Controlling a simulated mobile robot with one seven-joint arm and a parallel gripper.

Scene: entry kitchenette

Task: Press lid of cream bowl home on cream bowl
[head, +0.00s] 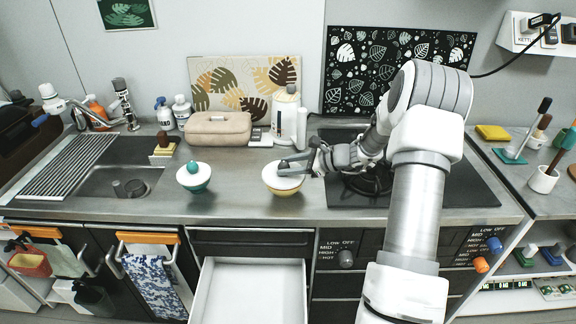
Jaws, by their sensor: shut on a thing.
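The cream bowl (285,193) stands on the steel counter, left of the cooktop. Its white lid (271,179) lies over the top of the bowl; it looks slightly tilted, and I cannot tell how well the rim is seated. My gripper (288,167) reaches in from the right and is shut at the middle of the lid, on its knob, which the fingers mostly hide. My arm covers part of the cooktop.
A teal bowl with a white lid and green knob (193,176) stands to the left. A beige case (217,129) and a white bottle (285,112) are behind. An open white drawer (250,291) sticks out below. Counter between the bowls is clear.

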